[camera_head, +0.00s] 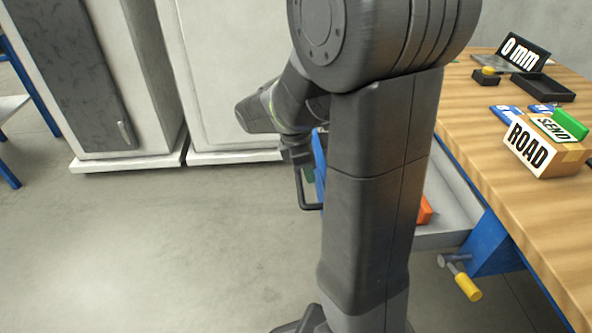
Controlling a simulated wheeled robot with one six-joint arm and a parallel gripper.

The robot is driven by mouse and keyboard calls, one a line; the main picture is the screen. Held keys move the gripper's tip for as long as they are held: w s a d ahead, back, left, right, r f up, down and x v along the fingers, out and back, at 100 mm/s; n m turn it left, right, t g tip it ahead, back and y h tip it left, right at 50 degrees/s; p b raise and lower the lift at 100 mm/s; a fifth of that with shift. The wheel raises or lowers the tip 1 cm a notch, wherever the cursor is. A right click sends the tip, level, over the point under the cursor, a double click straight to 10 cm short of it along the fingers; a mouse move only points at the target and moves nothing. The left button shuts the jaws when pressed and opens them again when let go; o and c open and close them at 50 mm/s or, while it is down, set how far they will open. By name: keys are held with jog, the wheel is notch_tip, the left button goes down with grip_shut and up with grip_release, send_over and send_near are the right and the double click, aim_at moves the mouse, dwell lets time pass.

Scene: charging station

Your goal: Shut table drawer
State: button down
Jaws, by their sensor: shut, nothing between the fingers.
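The table drawer stands open, pulled out from under the wooden tabletop. Its grey inside (450,195) shows to the right of my arm, and a strip of its blue front (319,165) shows to the left. A dark bar handle (299,190) is on the outer side of that front. My gripper (297,160) is shut and empty, close to the drawer front at the handle's upper end. I cannot tell whether it touches the handle or front. My arm hides most of the drawer.
An orange object (425,210) lies in the drawer. The wooden table (540,220) carries a ROAD box (535,150), a black tray (543,87) and a 0 mm display (524,51). A yellow-handled crank (467,286) sticks out below. Grey cabinets (225,75) stand behind; the floor at left is clear.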

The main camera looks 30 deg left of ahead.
jog(key=shift+w+d, duration=0.3)
jog(key=shift+d, duration=0.2)
jog(key=w+d+p, duration=0.5)
jog(key=w+d, duration=0.3)
jog(key=d, duration=0.5)
jog(key=w+d+p, duration=0.6)
jog(key=w+d, duration=0.2)
jog(key=d, duration=0.5)
jog(key=shift+r, duration=0.1)
